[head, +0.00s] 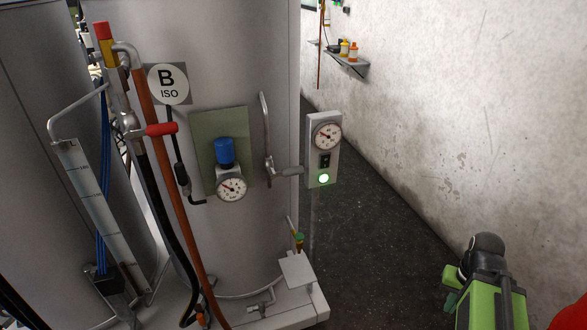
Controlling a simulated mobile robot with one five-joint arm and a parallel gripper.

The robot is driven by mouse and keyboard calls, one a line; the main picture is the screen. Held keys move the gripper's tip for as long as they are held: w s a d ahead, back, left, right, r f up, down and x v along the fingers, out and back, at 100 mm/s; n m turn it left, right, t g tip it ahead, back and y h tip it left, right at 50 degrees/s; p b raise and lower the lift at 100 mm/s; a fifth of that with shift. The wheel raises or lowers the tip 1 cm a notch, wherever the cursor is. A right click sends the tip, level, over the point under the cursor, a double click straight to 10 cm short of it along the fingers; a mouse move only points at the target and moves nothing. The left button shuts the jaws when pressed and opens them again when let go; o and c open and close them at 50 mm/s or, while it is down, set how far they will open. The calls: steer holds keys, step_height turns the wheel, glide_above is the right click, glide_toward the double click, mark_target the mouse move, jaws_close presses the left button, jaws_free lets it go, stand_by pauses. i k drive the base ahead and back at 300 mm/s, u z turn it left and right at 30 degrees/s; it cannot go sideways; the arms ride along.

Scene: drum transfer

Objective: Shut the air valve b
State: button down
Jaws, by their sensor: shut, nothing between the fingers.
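Tank B (228,75) is a tall grey cylinder with a round "B ISO" sign (168,84). One has a red handle (161,129), pointing right, at the upper left by the hoses. The other has a grey handle (288,171), pointing right, on a thin pipe at the right side. My gripper (487,247) is at the lower right, black-tipped on a green body, shut and empty. It is well apart from both valves.
A blue-capped regulator with a gauge (232,188) sits on a green plate. A panel with a gauge and lit green lamp (325,150) stands right of the tank. Dark floor (375,240) is clear to the wall.

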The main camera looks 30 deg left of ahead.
mark_target(179, 168)
steer(key=u, duration=0.95)
steer(key=k, duration=0.1)
steer(key=u, duration=2.2)
steer(key=k, duration=0.6)
steer(key=z, duration=0.3)
steer(key=i, duration=0.85)
steer(key=z, duration=0.1)
